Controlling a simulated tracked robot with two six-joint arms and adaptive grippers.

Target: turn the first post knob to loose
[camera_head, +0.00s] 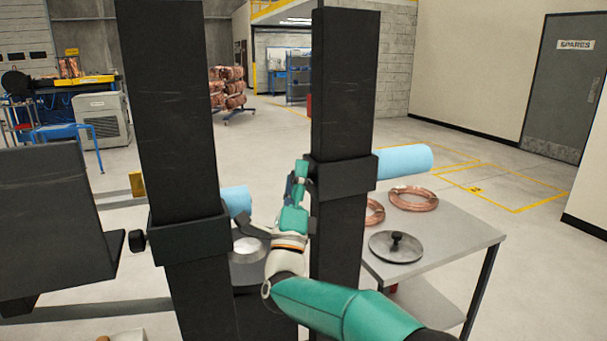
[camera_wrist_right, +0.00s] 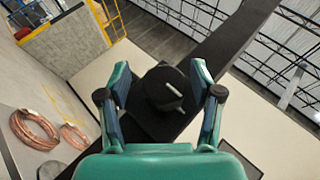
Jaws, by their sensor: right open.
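Two dark upright posts stand before me, a left post (camera_head: 170,110) and a right post (camera_head: 344,80), each with a black collar. A small black knob (camera_head: 138,240) sticks out from the left post's collar (camera_head: 190,240). My right gripper (camera_head: 299,180) is beside the left side of the right post's collar (camera_head: 348,178). In the right wrist view, a round black knob (camera_wrist_right: 160,92) with a pale pointer line sits between the open fingers, one on each side. I cannot tell if they touch it. The gripper hides this knob in the head view. My left gripper is not in view.
A grey table (camera_head: 455,237) at the right holds copper coils (camera_head: 412,198) and a round lid (camera_head: 396,246) with a black handle. Pale blue cylinders show behind the posts, one at the right (camera_head: 404,161). A dark angled panel (camera_head: 45,220) stands at the left.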

